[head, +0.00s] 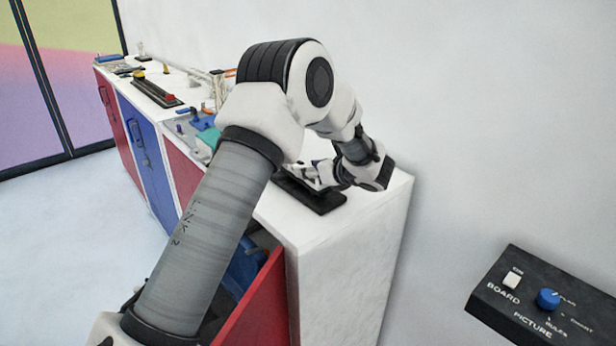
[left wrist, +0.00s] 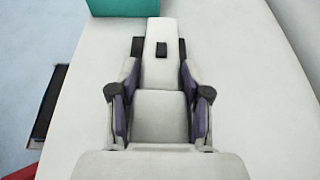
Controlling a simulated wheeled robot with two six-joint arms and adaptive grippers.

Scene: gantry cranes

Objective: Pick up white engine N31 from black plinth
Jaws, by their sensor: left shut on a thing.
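The black plinth (head: 318,202) lies on the white counter top, near its front end. My left gripper (head: 322,176) is low over the plinth, reached over from above. In the left wrist view my left gripper (left wrist: 160,95) is shut on a white engine (left wrist: 160,70), a long white block with a small black piece on top, held between its two purple-lined fingers. The gripper and wrist mostly hide the engine in the head view. I cannot read its label, nor tell whether it touches the plinth. My right gripper is not in view.
A teal block (left wrist: 115,7) stands beyond the engine. Further along the white counter (head: 345,225) are several small items and a red-and-black device (head: 155,91). A red cabinet door (head: 262,306) stands open below. A black control panel (head: 545,300) is at the lower right.

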